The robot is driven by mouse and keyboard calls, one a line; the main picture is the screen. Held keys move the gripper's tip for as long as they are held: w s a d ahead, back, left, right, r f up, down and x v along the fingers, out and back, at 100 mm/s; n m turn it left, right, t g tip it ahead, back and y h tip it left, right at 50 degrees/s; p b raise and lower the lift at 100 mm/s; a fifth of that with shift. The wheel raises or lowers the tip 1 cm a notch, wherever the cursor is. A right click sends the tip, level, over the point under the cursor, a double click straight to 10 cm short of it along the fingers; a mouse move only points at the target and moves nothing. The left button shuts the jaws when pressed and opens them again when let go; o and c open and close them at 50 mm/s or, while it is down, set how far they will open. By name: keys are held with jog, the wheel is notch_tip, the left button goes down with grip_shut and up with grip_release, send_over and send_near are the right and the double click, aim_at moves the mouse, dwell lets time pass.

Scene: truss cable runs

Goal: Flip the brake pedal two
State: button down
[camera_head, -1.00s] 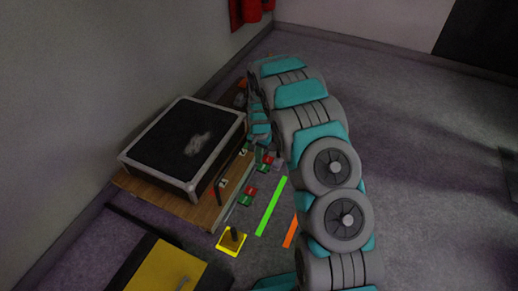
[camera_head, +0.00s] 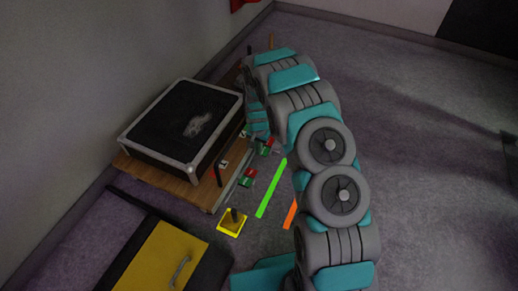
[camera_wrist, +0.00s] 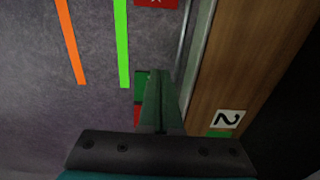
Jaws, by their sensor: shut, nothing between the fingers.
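In the wrist view my gripper (camera_wrist: 160,98) is shut, its dark green fingers together and empty. They overlap a red and green pedal (camera_wrist: 140,84) beside the wooden base (camera_wrist: 232,75); I cannot tell whether they touch it. A white label with a "2" (camera_wrist: 228,118) is on the base to the right of the fingers. Part of another red pedal (camera_wrist: 155,3) shows at the top edge. In the head view one red and green pedal (camera_head: 247,178) is clear of my arm; another (camera_head: 267,147) lies close below my arm's end. My fingertips are hard to make out there.
A black case (camera_head: 185,120) with grey edges rests on the wooden base, near the wall. A yellow-marked block (camera_head: 232,222) and a yellow panel with a handle (camera_head: 165,258) lie in front. Green (camera_head: 271,188) and orange (camera_head: 290,214) strips mark the floor. Open floor lies right.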

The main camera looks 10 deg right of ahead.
jog(key=shift+s+a+f, duration=0.1)
jog(key=shift+s+f, duration=0.3)
jog(key=shift+f, duration=0.3)
jog(key=shift+b, duration=0.3)
notch_tip(320, 180, up, 15)
jog(key=s+a+p, duration=0.1)
jog(key=s, duration=0.1)
jog(key=shift+a, duration=0.35)
